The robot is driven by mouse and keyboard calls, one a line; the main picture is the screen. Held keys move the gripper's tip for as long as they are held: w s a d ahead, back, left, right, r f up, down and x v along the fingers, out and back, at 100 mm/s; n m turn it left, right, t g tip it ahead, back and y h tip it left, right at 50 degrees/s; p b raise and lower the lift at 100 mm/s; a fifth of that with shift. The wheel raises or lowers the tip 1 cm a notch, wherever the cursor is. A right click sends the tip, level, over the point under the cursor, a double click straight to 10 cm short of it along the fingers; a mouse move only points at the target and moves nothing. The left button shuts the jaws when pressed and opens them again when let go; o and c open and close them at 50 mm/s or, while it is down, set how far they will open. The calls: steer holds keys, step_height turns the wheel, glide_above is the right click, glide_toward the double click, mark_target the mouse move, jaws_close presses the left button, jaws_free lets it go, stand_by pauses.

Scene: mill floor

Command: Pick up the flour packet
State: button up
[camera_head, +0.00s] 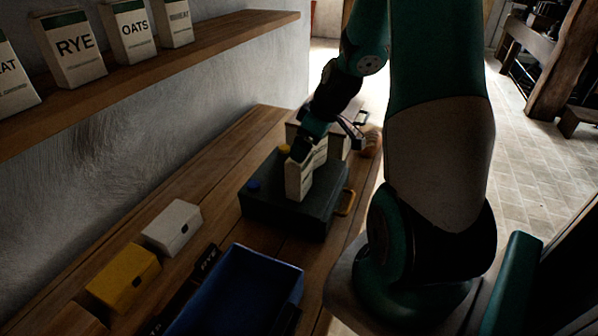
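A small pale packet (299,181), which looks like the flour packet, stands upright on or just above a dark green box (290,215) on the wooden bench; its label is too small to read. My gripper (304,150) is at its top, with a dark finger against or in front of its upper edge. Another pale packet or carton (320,153) shows just behind, partly hidden by the gripper. The far finger's contact is hidden, so I cannot tell whether the gripper is shut on the packet.
A shelf (200,55) above the bench holds several packets, including rye (72,50) and oats (132,30). A blue bin (240,295), a yellow box (123,278) and a white box (172,228) are on the near bench. The wall bounds the left.

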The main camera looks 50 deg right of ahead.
mark_target(297, 164)
steer(key=shift+x, duration=1.25)
steer(key=shift+w+a+f+p, duration=0.2)
steer(key=shift+f+p, duration=0.35)
steer(key=shift+p, duration=0.1)
steer(key=shift+p+x, duration=0.7)
steer(key=shift+x, duration=1.35)
steer(key=shift+s, duration=0.15)
steer(key=c, duration=1)
